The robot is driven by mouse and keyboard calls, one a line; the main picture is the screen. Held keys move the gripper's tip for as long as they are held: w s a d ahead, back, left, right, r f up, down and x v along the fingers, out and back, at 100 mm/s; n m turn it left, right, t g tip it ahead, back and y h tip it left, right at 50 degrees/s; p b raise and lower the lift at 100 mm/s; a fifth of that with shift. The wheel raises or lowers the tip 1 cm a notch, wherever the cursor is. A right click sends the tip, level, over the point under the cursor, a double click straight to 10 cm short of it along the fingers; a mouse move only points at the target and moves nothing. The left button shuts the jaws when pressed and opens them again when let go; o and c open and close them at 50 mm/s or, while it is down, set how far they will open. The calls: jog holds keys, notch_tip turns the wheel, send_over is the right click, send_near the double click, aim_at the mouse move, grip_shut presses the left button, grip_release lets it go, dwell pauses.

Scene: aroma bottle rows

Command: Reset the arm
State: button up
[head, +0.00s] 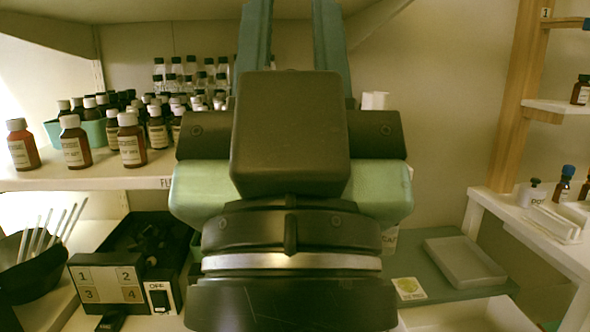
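My gripper (292,30) is in the top middle of the head view, at the end of my raised arm. Its two long blue-green fingers point up and run out of the picture, so their tips are cut off. The fingers stand well apart, and nothing shows between them in the visible part. My dark and green wrist and arm links fill the middle of the view and hide much of the scene behind.
Brown bottles (76,142) crowd the left shelf (100,180). Below are a black bowl (32,270) with sticks and a numbered switch box (108,284). A grey tray (465,262) lies right, beside white shelves (541,230) and a wooden post (515,95).

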notch_tip(320, 180, up, 32)
jog(key=p, duration=2.9)
